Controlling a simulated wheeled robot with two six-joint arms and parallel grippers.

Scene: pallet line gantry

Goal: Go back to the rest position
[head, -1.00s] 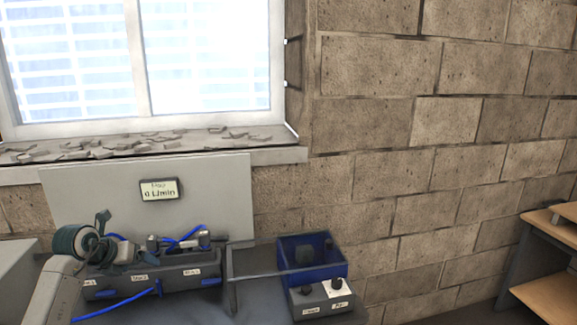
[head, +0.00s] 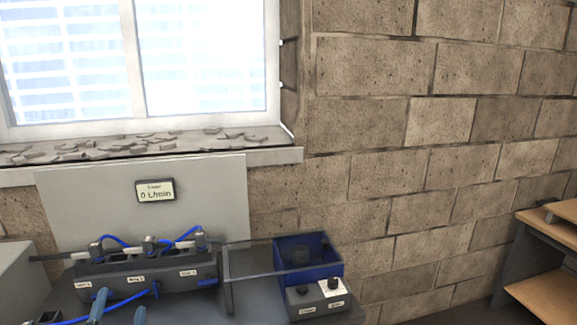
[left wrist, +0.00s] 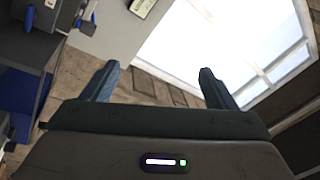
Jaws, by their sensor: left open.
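My left gripper (head: 118,308) shows only by its two blue-grey fingertips at the bottom left of the head view, in front of the dark labelled block. In the left wrist view my left gripper (left wrist: 157,84) is open, its fingers wide apart with nothing between them. The wrist camera looks past them toward the bright window (left wrist: 215,45), and the picture is tilted. My right gripper is in neither view.
A dark block (head: 140,281) with several fittings and blue hoses stands before a grey panel (head: 90,205) whose display (head: 155,190) reads 0 L/min. To its right are a blue bin (head: 330,262) and a box with knobs (head: 320,302). A wooden shelf (head: 545,295) stands far right.

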